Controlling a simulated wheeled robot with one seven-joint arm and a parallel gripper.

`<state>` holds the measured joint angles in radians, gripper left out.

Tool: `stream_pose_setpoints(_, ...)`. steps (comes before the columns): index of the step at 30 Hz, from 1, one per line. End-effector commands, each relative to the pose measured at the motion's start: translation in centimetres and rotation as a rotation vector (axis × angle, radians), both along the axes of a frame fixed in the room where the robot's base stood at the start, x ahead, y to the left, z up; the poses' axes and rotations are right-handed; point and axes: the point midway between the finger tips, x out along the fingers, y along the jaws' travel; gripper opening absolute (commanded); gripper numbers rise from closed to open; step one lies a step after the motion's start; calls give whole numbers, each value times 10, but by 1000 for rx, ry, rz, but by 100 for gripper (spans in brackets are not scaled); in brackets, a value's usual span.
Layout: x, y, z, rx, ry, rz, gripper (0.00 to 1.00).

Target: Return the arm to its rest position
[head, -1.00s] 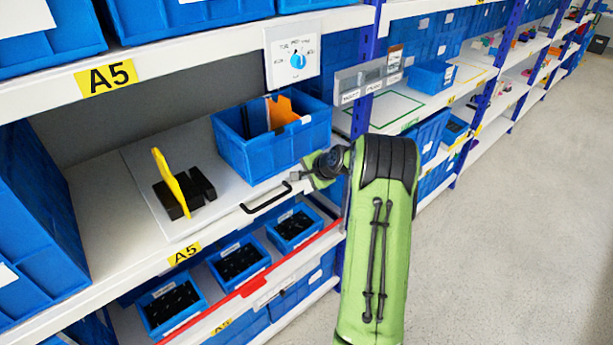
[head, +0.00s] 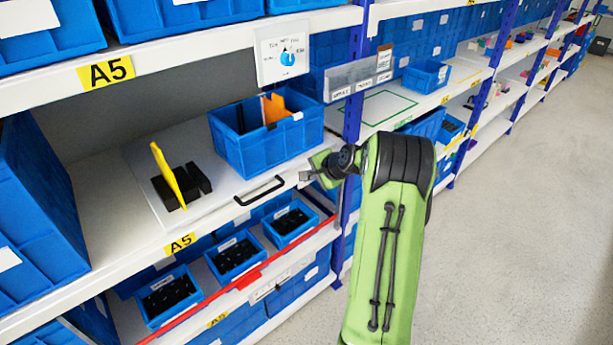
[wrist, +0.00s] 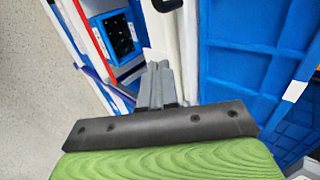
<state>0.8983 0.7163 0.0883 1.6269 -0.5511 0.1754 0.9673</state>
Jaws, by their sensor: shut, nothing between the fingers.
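My green arm (head: 385,240) reaches up from the bottom of the head view and folds to the left at its top. My gripper (head: 306,175) is just right of the black drawer handle and in front of the shelf edge. In the wrist view the gripper fingers (wrist: 160,78) are together with nothing between them. The rotary switch (head: 288,58) is a blue knob on a white panel at the upper middle of the head view. My gripper is below it and apart from it.
A blue bin (head: 262,143) with orange and dark items stands on the sliding board, behind the black handle (head: 260,191). A yellow and black object (head: 178,185) is to its left. Small bins (head: 236,257) sit on the shelf below. Open floor (head: 520,240) lies to the right.

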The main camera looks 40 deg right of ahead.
Motion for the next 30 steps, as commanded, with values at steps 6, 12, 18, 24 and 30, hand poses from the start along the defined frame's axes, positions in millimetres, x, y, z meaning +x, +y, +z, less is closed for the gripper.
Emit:
stream_pose_setpoints(6,-31,0,28,2,1,1,0)
stream_pose_setpoints(12,-54,0,48,3,3,1,0)
stream_pose_setpoints(18,-58,0,51,5,4,5,0)
stream_pose_setpoints(24,-56,14,59,-29,16,43,0)
stream_pose_setpoints(30,-78,135,111,-324,138,384,0)
